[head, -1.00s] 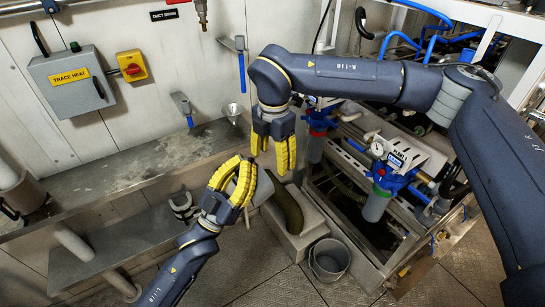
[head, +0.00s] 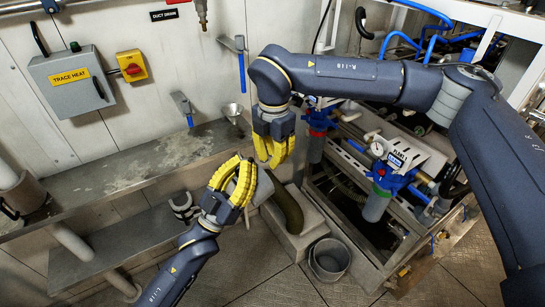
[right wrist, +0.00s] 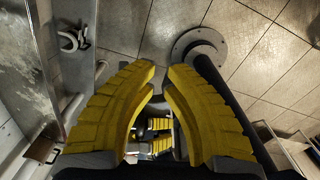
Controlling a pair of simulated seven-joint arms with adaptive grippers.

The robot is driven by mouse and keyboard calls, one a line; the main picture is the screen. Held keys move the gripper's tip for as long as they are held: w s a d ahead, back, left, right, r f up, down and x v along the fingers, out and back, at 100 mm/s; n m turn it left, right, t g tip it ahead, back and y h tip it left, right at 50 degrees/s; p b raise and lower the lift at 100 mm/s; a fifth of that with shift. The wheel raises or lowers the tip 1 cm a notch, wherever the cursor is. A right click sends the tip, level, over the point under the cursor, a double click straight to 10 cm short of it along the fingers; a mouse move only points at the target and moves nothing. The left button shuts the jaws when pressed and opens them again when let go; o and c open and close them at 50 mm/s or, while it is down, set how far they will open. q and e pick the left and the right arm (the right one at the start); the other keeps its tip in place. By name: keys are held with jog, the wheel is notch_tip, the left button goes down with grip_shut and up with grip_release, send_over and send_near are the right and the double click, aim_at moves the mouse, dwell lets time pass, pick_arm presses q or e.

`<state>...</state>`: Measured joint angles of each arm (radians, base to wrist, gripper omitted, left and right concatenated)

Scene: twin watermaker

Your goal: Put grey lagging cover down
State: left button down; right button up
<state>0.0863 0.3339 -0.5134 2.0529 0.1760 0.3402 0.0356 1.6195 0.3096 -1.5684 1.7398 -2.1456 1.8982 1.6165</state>
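My left gripper (head: 236,172) has its yellow fingers close together at the middle of the head view.
A pale C-shaped piece (head: 184,207) lies on the lower metal shelf (head: 120,245). The blue-capped filter rack (head: 385,186) stands right. The upper ledge (head: 130,170) has bare room.

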jog(key=o, duration=2)
jog(key=shift+r, duration=0.1)
